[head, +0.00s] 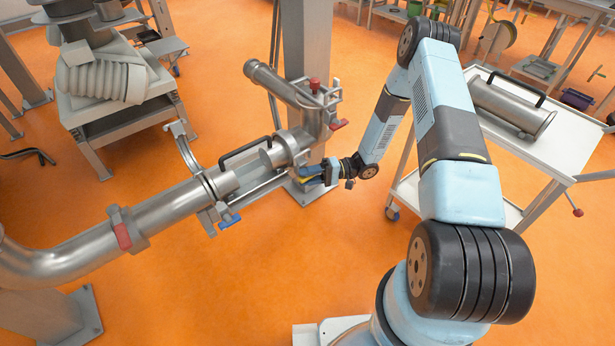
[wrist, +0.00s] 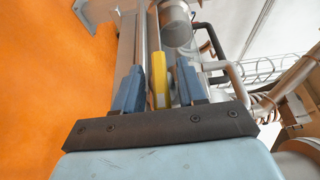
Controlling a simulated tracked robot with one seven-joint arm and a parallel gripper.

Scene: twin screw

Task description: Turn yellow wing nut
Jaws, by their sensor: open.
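The yellow wing nut (wrist: 160,86) stands between the two blue fingers of my gripper (wrist: 159,70) in the wrist view. My gripper is open around it. In the head view my gripper (head: 313,174) is at the right end of the steel pipe assembly (head: 282,148), beside the post. Only a small bit of yellow shows there, mostly hidden by the fingers.
A blue wing nut (head: 230,221) and a red wing nut (head: 122,236) sit on clamps further left along the pipe. Another red wing nut (head: 338,124) and a red knob (head: 315,86) are above my gripper. A white cart (head: 570,150) stands right. The orange floor in front is clear.

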